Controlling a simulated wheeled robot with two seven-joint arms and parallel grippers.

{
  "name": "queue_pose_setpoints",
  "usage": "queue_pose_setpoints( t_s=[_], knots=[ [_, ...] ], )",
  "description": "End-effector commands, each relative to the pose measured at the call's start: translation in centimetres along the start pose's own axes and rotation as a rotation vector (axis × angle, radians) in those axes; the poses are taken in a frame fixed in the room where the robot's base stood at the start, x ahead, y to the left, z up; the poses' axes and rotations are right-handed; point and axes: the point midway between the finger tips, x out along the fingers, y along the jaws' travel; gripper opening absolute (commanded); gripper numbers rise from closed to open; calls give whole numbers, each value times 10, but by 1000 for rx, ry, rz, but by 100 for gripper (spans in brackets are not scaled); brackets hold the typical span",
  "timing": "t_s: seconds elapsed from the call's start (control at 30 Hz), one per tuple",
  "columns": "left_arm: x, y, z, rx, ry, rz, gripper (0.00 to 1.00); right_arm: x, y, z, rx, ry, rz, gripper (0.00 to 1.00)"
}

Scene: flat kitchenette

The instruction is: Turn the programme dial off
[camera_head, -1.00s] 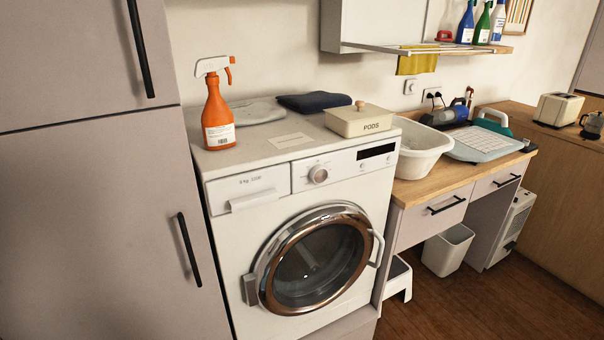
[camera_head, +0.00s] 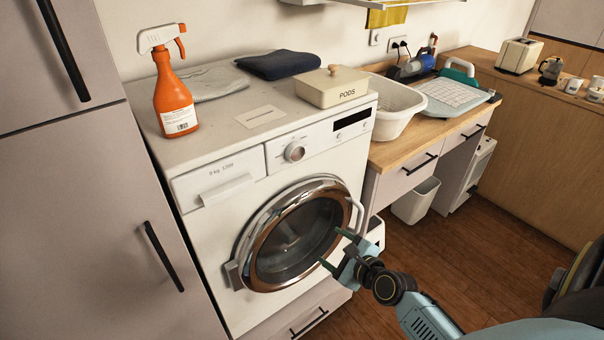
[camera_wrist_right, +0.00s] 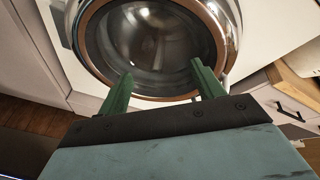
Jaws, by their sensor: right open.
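The programme dial (camera_head: 294,152) is a round silver-white knob on the front panel of the white washing machine (camera_head: 215,265), left of the dark display. My right gripper (camera_head: 332,249) is open and empty in front of the round door, below and to the right of the dial. In the right wrist view its two green fingers (camera_wrist_right: 158,85) stand apart before the door glass (camera_wrist_right: 150,45); the dial is outside that view. The door (camera_head: 295,235) looks closed. My left gripper is not in view.
An orange spray bottle (camera_head: 174,95), folded cloths (camera_head: 278,64) and a PODS box (camera_head: 332,88) stand on the machine. The door handle (camera_head: 357,214) juts out near my right gripper. A white basin (camera_head: 396,108) stands on the counter to the right.

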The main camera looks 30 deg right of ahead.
Motion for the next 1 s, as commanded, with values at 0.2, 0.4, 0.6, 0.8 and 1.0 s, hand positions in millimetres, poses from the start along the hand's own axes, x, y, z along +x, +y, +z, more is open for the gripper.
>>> queue_pose_setpoints(
  t_s=[0.2, 0.4, 0.6, 0.8, 1.0],
  knots=[
    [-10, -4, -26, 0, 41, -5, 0, -35, -94, 103, 492, -265, -92, 67],
    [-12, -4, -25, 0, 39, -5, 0, -49, -118, 134, 650, -359, -84, 67],
    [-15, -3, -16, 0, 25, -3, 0, -28, -124, 143, 658, -365, -83, 67],
    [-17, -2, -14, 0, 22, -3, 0, 10, -131, 155, 656, -364, -84, 67],
    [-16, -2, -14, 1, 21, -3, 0, 45, -138, 166, 655, -363, -84, 67]
  ],
)
